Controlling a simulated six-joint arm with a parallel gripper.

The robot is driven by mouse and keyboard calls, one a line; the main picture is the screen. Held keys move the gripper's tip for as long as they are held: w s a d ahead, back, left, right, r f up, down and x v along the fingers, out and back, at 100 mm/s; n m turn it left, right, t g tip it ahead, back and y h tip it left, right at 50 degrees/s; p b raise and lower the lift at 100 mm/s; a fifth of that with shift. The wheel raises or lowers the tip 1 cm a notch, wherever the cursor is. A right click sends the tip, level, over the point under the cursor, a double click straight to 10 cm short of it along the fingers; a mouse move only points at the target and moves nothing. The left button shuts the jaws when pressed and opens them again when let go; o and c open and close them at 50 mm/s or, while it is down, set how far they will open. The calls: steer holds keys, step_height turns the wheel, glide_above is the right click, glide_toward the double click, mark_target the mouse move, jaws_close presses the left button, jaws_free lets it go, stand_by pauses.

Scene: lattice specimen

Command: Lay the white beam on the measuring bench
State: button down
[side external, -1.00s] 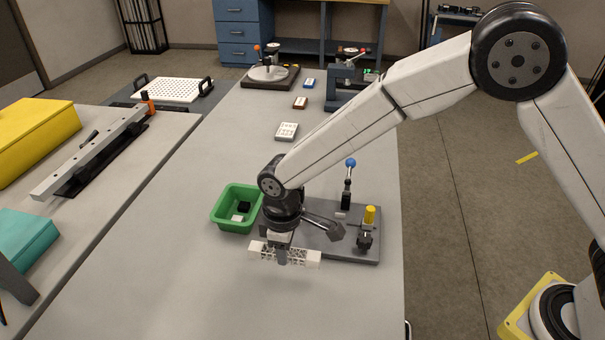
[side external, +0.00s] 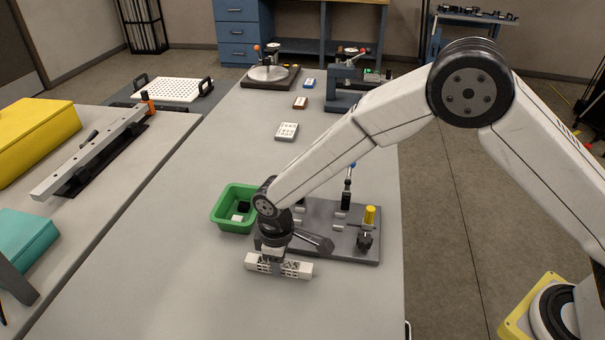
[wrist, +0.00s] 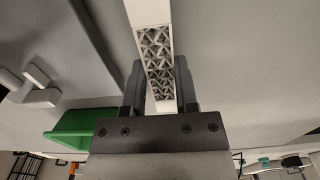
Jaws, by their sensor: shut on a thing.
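The white beam (side external: 299,269) has solid white ends and an open lattice middle. In the wrist view the lattice beam (wrist: 153,45) runs up between the dark fingers of my gripper (wrist: 160,83). It seems just above the grey table, but I cannot tell the exact gap. The plate carries a blue-knobbed lever, small pale blocks and a yellow-topped post. Which fixture is the measuring bench is not marked; my wrist hides part of the plate.
A green bin (side external: 226,214) with small blocks stands left of my wrist. A long grey rail (side external: 85,158) on a black base lies on the left table. A white block (side external: 287,131) is farther back. The table front and left of the beam are clear.

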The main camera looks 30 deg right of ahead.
steer(key=shift+f, duration=0.1)
steer(key=shift+c, duration=1.9)
jaws_free()
step_height(320, 180, up, 12)
steer(key=s+d+m+t, duration=0.1)
steer(key=s+d+m, duration=0.3)
steer(key=s+d, duration=0.3)
steer(key=s+d+m+t, duration=0.1)
steer(key=s+d+m, duration=0.4)
steer(key=d, duration=1.3)
steer(key=s, duration=0.2)
steer(key=shift+s+d+t, duration=0.2)
steer(key=shift+s+t, duration=0.1)
